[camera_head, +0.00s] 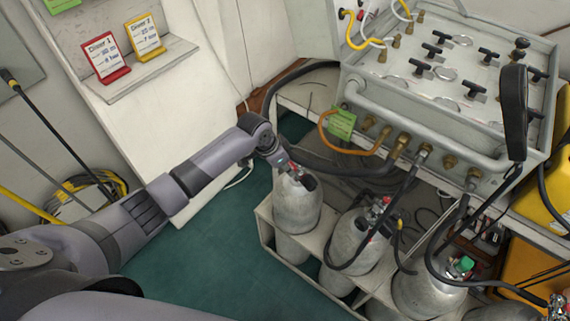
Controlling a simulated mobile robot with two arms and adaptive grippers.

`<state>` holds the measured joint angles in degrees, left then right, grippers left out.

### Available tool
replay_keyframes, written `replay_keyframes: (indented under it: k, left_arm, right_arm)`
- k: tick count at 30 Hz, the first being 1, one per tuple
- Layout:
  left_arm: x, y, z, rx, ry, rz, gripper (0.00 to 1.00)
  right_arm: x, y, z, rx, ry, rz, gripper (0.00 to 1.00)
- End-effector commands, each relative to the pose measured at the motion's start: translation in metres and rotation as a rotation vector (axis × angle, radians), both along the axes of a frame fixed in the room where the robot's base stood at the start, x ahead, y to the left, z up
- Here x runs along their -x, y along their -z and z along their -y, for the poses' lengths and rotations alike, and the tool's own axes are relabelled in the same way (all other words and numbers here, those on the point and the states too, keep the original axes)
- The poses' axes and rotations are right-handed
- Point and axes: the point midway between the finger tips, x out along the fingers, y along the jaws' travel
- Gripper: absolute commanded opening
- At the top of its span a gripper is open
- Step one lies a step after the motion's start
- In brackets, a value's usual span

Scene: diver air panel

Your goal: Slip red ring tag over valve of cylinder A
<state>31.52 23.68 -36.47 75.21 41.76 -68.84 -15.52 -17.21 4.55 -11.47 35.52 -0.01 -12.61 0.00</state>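My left gripper (299,178) is at the top of the leftmost grey cylinder (296,207), pointing down at its valve. A small red patch (293,170) shows at the fingers; it may be the red ring tag, but it is too small to tell. The gripper hides most of that valve, so I cannot tell whether the red thing is around it, or whether the fingers are shut. A middle cylinder (352,243) has red on its valve (386,201). A right cylinder (420,290) has a green-topped valve (466,264). No letter A is readable.
The cylinders stand in a pale rack (268,231) under the air panel (440,75). Black hoses (385,238) loop close to the middle and right valves. A shelf (130,72) with diver cards is at upper left. Green floor (215,255) is clear left of the rack.

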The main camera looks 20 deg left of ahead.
Motion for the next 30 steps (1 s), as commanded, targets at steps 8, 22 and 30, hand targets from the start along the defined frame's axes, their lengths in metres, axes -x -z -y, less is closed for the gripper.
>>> replay_keyframes:
  k: [8, 22, 30]
  left_arm:
    - [0.0, 0.001, 0.0, 0.0, 0.0, 0.0, 0.06]
    - [0.0, 0.012, 0.0, 0.0, 0.0, 0.0, 0.06]
    - [0.0, 0.015, 0.0, 0.0, 0.001, 0.001, 0.06]
  right_arm:
    - [0.0, 0.001, 0.0, 0.0, 0.0, 0.0, 0.55]
    - [0.0, 0.005, 0.0, 0.0, 0.0, 0.0, 0.55]
    - [0.0, 0.006, 0.0, 0.0, 0.0, 0.0, 0.55]
